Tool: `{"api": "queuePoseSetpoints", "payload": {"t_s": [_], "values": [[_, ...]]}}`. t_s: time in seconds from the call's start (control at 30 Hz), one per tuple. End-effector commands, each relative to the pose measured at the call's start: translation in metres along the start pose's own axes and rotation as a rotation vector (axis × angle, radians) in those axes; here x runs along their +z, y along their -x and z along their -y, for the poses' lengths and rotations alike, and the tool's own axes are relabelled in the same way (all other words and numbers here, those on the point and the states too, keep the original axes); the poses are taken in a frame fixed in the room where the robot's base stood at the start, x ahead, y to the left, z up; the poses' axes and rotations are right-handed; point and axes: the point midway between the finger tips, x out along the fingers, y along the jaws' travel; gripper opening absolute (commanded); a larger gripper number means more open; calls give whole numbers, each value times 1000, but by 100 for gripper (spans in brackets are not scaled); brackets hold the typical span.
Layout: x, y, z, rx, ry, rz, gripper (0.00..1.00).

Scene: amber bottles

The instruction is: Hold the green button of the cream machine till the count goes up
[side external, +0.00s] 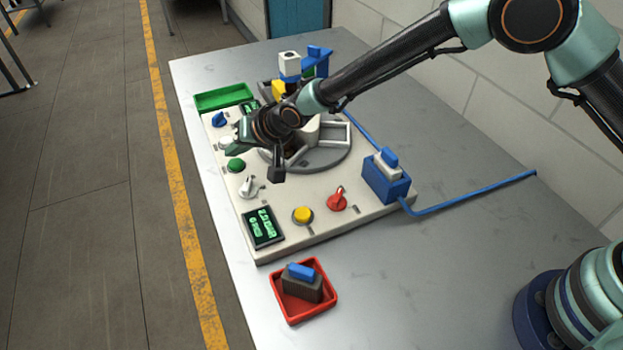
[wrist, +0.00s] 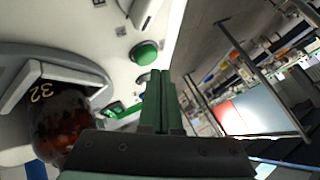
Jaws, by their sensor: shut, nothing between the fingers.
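The cream machine (side external: 285,225) lies on the grey table. Its domed green button (side external: 235,165) is on the left part of the panel, and it also shows in the wrist view (wrist: 145,52). My gripper (side external: 231,149) is shut and empty, its green fingertips close to the button. In the wrist view my fingers (wrist: 160,76) are together, with the tips just below and right of the button. I cannot tell whether they touch it. A dark display (side external: 262,227) on the near left corner shows green characters too small to read surely.
A grey carousel (side external: 335,158) stands on the machine, with a dark amber bottle (wrist: 62,125) in the wrist view. A yellow button (side external: 302,215), a red knob (side external: 337,199) and a blue box (side external: 386,181) stand nearer. A red tray (side external: 293,315) sits in front.

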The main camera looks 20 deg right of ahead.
Motion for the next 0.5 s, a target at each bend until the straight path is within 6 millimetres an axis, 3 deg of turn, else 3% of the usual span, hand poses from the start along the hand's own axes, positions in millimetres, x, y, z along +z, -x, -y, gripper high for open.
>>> {"api": "queuePoseSetpoints", "payload": {"t_s": [0.5], "values": [[5, -6, -4, -1, 0, 0, 0]]}}
